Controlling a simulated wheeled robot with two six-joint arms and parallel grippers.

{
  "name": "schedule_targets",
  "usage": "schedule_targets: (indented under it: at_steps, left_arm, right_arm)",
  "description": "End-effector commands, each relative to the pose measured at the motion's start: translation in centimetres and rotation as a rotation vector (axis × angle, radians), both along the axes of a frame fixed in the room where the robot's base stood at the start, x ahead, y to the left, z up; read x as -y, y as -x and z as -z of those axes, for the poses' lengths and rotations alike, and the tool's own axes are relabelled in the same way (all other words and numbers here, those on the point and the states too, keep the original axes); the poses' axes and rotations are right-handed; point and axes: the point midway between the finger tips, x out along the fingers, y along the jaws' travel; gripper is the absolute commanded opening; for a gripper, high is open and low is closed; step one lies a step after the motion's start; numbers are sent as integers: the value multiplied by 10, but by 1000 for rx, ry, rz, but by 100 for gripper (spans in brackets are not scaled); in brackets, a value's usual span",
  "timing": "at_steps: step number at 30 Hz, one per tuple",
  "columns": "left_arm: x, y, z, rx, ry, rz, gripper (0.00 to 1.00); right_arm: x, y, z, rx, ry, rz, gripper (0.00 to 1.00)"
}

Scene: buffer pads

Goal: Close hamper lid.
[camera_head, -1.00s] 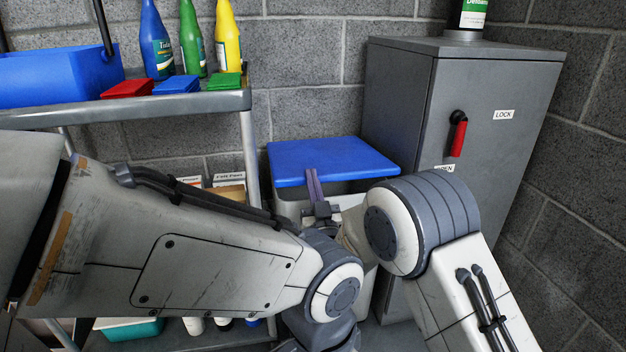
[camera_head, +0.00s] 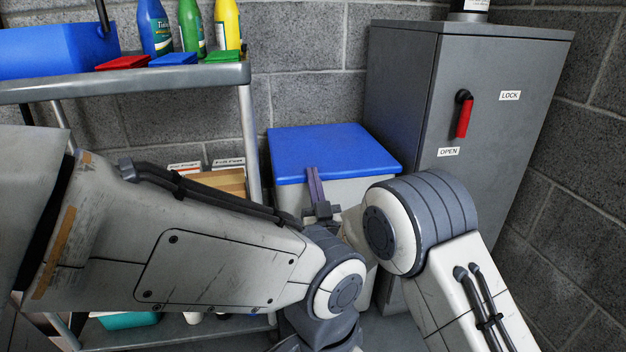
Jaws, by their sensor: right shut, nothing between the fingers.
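The hamper is a light grey bin (camera_head: 347,191) with a blue lid (camera_head: 335,150), standing on the floor between the shelf rack and the grey cabinet. The lid lies about level on the bin's top, with no dark gap visible under its front edge. My right gripper (camera_head: 315,184) is shut and empty, its fingers pointing up at the lid's front edge and overlapping it in the picture. I cannot tell whether they touch it. My arms hide the lower part of the bin. My left gripper is not in view; only my left arm shows.
A grey cabinet (camera_head: 400,90) with a red handle (camera_head: 464,116) stands close on the right. A shelf rack (camera_head: 180,79) on the left carries a blue bin (camera_head: 50,52), bottles and coloured pads. A block wall is behind.

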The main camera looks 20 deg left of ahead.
Motion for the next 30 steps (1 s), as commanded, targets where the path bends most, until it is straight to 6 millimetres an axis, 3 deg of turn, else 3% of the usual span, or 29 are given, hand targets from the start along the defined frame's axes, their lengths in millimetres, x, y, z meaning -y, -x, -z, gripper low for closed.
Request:
schedule_targets:
  at_steps: [1,4,11,21,27,30]
  left_arm:
    - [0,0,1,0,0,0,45]
    - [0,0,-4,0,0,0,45]
    - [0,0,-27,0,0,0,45]
    - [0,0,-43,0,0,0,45]
    - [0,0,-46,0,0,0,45]
    - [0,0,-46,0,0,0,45]
  right_arm:
    - [-1,0,17,-36,26,-4,0]
    - [-2,1,9,-33,23,-5,0]
    - [-7,3,-42,-5,5,-10,0]
    - [21,54,7,-6,7,-9,0]
    - [29,68,20,-3,1,-9,0]
    - [35,64,21,-26,12,0,0]
